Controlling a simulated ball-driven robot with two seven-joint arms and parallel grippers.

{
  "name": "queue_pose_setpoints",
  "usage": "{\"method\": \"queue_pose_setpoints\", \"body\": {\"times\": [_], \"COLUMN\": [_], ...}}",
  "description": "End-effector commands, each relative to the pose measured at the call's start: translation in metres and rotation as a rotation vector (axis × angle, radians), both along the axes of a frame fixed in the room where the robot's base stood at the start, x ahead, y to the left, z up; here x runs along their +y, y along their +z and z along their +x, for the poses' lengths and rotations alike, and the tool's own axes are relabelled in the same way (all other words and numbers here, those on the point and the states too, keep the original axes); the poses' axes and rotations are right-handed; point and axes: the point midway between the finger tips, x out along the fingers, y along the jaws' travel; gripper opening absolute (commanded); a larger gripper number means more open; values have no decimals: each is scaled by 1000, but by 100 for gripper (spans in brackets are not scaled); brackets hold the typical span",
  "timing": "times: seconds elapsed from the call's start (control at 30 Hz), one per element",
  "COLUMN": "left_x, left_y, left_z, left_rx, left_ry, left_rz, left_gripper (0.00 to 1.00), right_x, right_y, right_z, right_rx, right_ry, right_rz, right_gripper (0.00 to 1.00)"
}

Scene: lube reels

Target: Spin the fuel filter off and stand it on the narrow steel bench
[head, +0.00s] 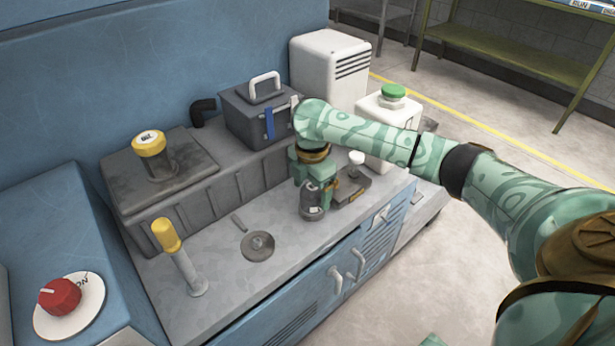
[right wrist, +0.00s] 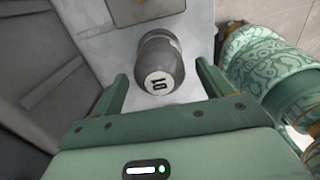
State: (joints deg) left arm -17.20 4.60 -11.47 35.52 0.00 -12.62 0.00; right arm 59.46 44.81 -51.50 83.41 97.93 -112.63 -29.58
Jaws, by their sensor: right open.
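A dark grey canister, which looks like the fuel filter (head: 312,203), is on the grey top of the blue machine, partly hidden by my right gripper (head: 316,180). In the right wrist view the filter (right wrist: 160,62) shows a round end with a white "01" label. My right gripper (right wrist: 161,72) is open, with one finger on each side of the filter and visible gaps. What the filter is fixed to is hidden. A long green metal bench (head: 510,62) stands at the back right; I cannot tell if it is the narrow steel bench.
A dark box with a white handle (head: 258,112) and a white jug with a green cap (head: 388,130) stand behind the arm. A yellow-topped post (head: 180,255), a round metal cap (head: 258,246) and a red knob (head: 60,296) are to the left. The floor at right is clear.

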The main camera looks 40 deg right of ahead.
Motion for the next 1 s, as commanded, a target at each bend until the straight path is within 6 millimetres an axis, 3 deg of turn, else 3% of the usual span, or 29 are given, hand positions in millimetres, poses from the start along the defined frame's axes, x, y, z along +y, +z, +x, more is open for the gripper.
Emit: {"method": "queue_pose_setpoints", "body": {"times": [0.03, 0.13, 0.47, 0.67, 0.83, 1.0], "left_x": [0, 0, 0, 0, 0, 0], "left_y": [-6, -8, -8, -8, -6, 2], "left_z": [-3, -4, -4, -4, -3, 1], "left_rx": [7, 10, 10, 10, 6, -3], "left_ry": [0, 0, 0, 0, 0, 0], "left_rz": [0, 0, 0, 0, 0, 0], "left_gripper": [64, 64, 64, 64, 64, 64], "right_x": [0, 0, 0, 0, 0, 0], "right_y": [-10, -16, -16, -17, -15, -14], "right_z": [0, 0, 0, 0, 0, -1], "right_rx": [3, 1, -2, -2, -2, -3], "right_ry": [0, 0, 0, 0, 50, 315], "right_rz": [0, -1, -1, -1, 0, 0], "right_gripper": [79, 79, 79, 26, 25, 25]}}
